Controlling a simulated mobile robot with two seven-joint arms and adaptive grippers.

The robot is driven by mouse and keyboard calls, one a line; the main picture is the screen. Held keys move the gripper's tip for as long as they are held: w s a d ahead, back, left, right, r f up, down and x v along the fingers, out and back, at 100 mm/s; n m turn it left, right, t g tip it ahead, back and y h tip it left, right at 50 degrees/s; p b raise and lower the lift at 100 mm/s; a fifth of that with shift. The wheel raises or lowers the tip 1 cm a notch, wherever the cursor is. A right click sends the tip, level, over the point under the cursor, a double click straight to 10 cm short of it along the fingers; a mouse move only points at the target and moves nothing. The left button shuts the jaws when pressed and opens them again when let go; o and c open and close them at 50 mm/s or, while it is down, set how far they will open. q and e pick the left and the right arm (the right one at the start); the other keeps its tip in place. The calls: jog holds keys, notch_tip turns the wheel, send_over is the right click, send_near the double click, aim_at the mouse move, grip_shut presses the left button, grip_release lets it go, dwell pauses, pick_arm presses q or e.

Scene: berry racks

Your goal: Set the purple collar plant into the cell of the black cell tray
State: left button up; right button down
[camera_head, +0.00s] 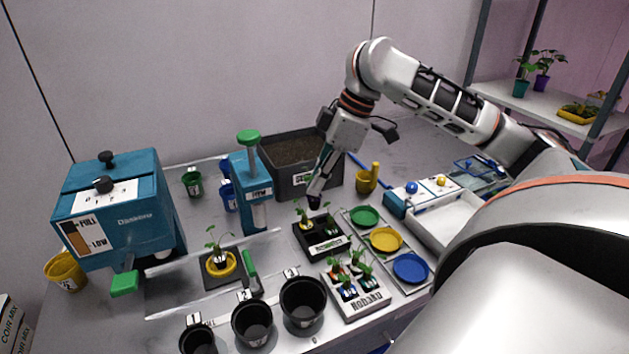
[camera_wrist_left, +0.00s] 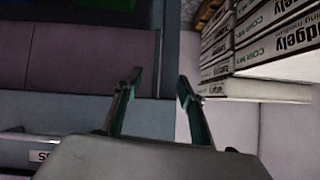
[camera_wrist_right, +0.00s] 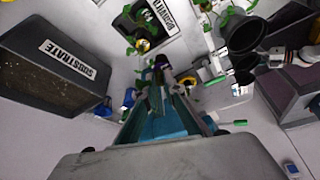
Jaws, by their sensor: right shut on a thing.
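The black cell tray (camera_head: 322,250) stands mid-table with a white label on its front. A yellow-collared seedling sits at its back left and more green leaves show at its right. My right gripper (camera_head: 315,202) points down just above the tray's back edge. It is shut on the purple collar plant, whose dark purple collar (camera_wrist_right: 160,61) shows at the fingertips in the right wrist view; its leaves are hard to separate from others. The tray also shows there (camera_wrist_right: 171,31), just beyond the fingertips. My left gripper (camera_wrist_left: 158,85) is open and empty, away from the table things.
A white tray (camera_head: 362,309) of several collared seedlings stands in front. Right of the black tray is a rack with green, yellow and blue dishes (camera_head: 386,239). A substrate bin (camera_head: 290,183) stands behind, a teal press (camera_head: 255,195) left, black pots (camera_head: 303,304) front left.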

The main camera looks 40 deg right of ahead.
aim_at(317, 209)
jog(key=shift+w+f+b, duration=0.1)
jog(key=shift+f+b, duration=0.75)
jog(key=shift+b, duration=0.2)
jog(key=shift+f+b, duration=0.65)
jog(key=shift+b, duration=0.35)
notch_tip(317, 209, down, 2)
jog(key=b, duration=0.3)
jog(key=shift+f, duration=0.2)
jog(key=shift+f+b, duration=0.3)
jog(key=shift+b, duration=0.25)
jog(key=shift+f, duration=0.9)
jog(key=shift+f+b, duration=0.65)
jog(key=shift+f, duration=0.8)
pick_arm(q)
notch_tip(317, 209, down, 9)
jog(key=a, duration=0.1)
jog(key=shift+s+f+y, duration=0.15)
jog(key=shift+y, duration=0.15)
pick_arm(e)
jog(key=shift+f, duration=0.5)
